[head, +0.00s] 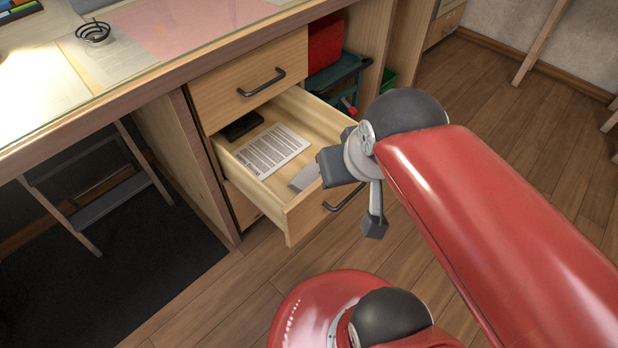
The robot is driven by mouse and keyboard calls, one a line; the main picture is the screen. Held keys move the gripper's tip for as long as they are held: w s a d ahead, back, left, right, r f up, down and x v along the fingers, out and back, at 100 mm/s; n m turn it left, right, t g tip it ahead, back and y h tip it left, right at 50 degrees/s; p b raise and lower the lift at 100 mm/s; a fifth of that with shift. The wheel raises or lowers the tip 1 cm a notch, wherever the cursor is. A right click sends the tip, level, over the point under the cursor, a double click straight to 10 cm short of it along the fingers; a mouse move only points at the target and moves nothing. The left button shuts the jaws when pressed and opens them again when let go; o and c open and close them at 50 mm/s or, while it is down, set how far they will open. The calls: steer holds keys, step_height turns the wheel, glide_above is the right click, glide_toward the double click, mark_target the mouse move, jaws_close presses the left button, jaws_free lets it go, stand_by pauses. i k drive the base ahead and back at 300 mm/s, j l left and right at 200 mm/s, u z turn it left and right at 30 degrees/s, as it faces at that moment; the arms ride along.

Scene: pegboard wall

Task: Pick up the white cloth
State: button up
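My gripper (356,197) is in front of the open drawer (303,219), near its front right corner. Its two dark fingertips are spread apart, with nothing visible between them. A white sheet with rows of dark printed lines (272,150) lies flat in the drawer. A small pale grey-white item (304,177) lies near the drawer's front, to the left of my gripper. I cannot tell whether this item is the white cloth, and its right side may be hidden by the gripper. Nothing else in view is clearly a white cloth.
A dark flat object (241,126) lies at the drawer's back left. A closed drawer (249,82) is above, under the workbench top (190,45). A red box (325,45) and a teal toolbox (338,72) stand on the right. A step stool (108,203) is under the bench.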

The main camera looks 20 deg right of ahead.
mark_target(310, 173)
steer(key=u, duration=1.65)
steer(key=z, duration=1.65)
steer(key=j+z, duration=0.25)
steer(key=j, duration=0.8)
steer(key=i, duration=0.1)
